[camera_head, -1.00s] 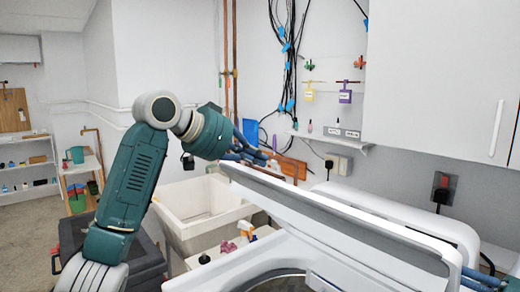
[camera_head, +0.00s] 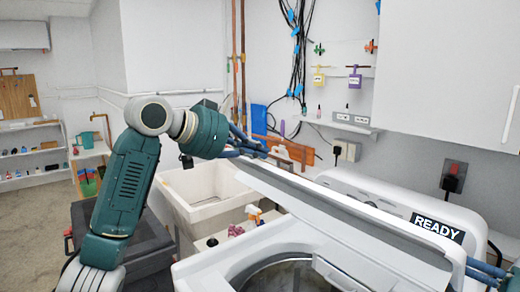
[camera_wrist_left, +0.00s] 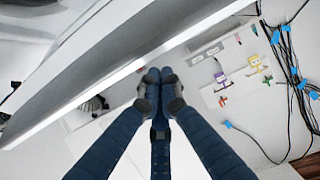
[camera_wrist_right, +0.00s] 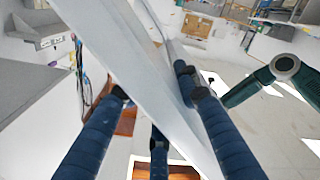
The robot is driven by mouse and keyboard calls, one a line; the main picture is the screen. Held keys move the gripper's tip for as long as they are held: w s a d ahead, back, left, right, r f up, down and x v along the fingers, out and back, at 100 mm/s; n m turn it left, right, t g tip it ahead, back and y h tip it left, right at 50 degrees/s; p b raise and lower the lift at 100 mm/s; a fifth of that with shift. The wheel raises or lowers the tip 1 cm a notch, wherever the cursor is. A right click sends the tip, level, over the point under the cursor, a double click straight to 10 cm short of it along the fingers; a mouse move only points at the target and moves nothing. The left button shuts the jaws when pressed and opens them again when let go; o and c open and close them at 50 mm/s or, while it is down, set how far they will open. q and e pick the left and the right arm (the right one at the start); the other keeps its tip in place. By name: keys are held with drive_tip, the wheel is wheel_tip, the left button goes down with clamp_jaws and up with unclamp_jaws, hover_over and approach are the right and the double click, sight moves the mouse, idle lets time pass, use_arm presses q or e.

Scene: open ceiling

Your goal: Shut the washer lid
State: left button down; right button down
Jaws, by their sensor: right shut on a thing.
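The washer lid (camera_head: 345,207) is a long white slab above the washer (camera_head: 215,262), tilted up. The round drum opening (camera_head: 280,272) shows below it. My left gripper (camera_head: 258,151) is at the lid's left end. In the left wrist view its fingers (camera_wrist_left: 158,82) are together beside the lid's edge, with nothing visible between them; I cannot tell if they touch the lid. My right gripper (camera_head: 487,273) is partly cut off at the lid's right end. In the right wrist view its fingers (camera_wrist_right: 152,84) are on both sides of the lid, shut on it.
The control panel with a READY display (camera_head: 437,228) is behind the lid. A white sink (camera_head: 195,192) stands left of the washer, with a spray bottle (camera_head: 254,213) near it. A white cabinet (camera_head: 450,70) hangs above right.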

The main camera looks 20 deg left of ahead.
drive_tip(key=shift+w+d+r+t, duration=0.4)
drive_tip(key=shift+d+r, duration=0.05)
drive_tip(key=shift+r, duration=0.25)
drive_tip(key=c, duration=1.4)
unclamp_jaws()
drive_tip(key=shift+o, duration=0.6)
drive_tip(key=shift+a, duration=0.1)
drive_tip(key=shift+s, duration=0.1)
drive_tip(key=v, duration=1.1)
drive_tip(key=shift+s+d+f, duration=0.2)
drive_tip(key=shift+s+d, duration=0.05)
drive_tip(key=shift+d, duration=0.1)
